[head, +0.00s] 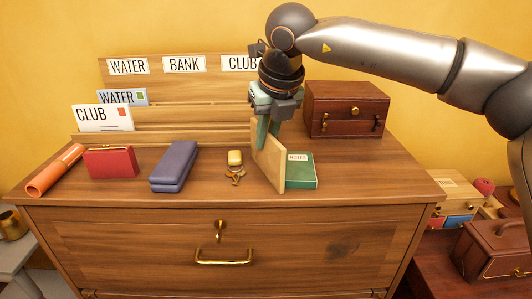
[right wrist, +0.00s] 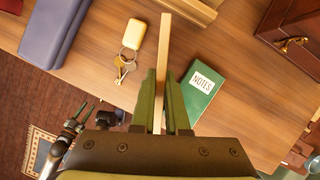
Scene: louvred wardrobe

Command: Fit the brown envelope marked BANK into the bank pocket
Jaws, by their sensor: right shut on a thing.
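My right gripper (head: 268,128) is shut on a tan, flat envelope (head: 268,165), held upright and seen nearly edge-on above the dresser top. In the right wrist view the envelope (right wrist: 165,45) runs between the green fingers (right wrist: 163,85). No marking on it can be read. The letter rack (head: 190,118) stands at the back left with a BANK label (head: 184,64) in the middle of its top board. No envelope shows below that label. My left gripper is not in the head view; what seems to be it (right wrist: 76,122) shows small in the right wrist view, its jaws unclear.
A WATER envelope (head: 134,97) and a CLUB envelope (head: 103,117) stand at the rack's left. A red purse (head: 110,162), blue case (head: 173,166), keys (head: 235,172) and green notebook (head: 301,172) lie in front. A wooden box (head: 345,108) stands right of the rack.

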